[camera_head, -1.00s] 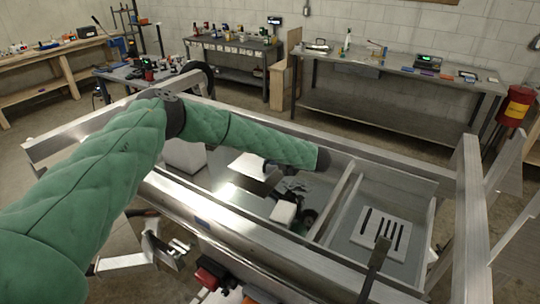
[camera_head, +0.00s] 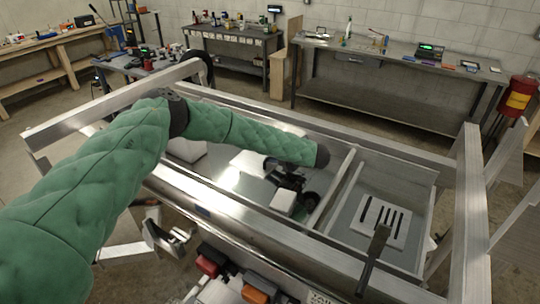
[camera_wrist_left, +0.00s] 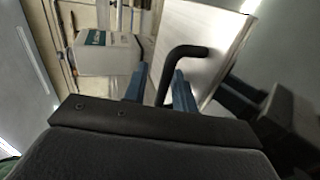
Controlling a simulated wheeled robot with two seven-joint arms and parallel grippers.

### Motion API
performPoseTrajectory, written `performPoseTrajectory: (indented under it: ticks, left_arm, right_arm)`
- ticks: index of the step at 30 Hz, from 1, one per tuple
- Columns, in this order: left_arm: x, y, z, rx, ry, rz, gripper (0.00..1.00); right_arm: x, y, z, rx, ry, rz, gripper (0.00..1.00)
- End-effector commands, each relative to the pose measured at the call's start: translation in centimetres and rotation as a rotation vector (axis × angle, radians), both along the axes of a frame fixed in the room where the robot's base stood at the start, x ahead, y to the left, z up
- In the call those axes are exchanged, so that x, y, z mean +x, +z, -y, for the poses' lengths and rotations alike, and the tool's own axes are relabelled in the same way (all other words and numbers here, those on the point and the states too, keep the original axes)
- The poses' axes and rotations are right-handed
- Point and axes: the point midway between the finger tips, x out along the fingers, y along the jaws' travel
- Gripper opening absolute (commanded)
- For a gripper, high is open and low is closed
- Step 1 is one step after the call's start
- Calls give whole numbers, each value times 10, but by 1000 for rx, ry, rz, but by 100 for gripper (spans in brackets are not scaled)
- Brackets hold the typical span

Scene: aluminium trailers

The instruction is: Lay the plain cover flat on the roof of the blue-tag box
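My left arm in its green sleeve reaches over the open trailer bed. My left gripper (camera_head: 290,180) is dark and partly hidden under the forearm. In the left wrist view its two blue fingers (camera_wrist_left: 160,92) stand apart, with a bent black handle (camera_wrist_left: 185,55) between them; clear contact does not show. The handle is in front of a plain white panel (camera_wrist_left: 195,35), probably the plain cover, also in the head view (camera_head: 246,161). A white box with a blue-green tag (camera_wrist_left: 100,55) is left of the fingers. A white box (camera_head: 188,150) lies left in the bed. My right gripper does not show.
A smaller white block (camera_head: 283,200) lies near the gripper. A white plate with black slots (camera_head: 382,222) lies in the right compartment, past a metal divider (camera_head: 335,195). Aluminium side rails (camera_head: 235,215) surround the bed. Workbenches (camera_head: 390,62) stand behind.

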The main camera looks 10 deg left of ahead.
Motion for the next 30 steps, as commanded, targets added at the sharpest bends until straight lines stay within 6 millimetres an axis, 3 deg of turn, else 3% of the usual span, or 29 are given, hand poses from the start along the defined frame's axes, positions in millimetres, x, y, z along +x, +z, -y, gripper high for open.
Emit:
performPoseTrajectory:
  ticks: [11,18,22,30]
  left_arm:
    - [-1,-1,2,-1,-1,-1,35]
    - [-11,6,29,-1,-3,1,35]
    - [-18,14,47,0,-2,1,35]
    - [-26,25,66,0,-2,2,35]
  right_arm:
    - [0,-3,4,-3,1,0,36]
    - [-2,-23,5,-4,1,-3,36]
    - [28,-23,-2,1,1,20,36]
    - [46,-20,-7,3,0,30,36]
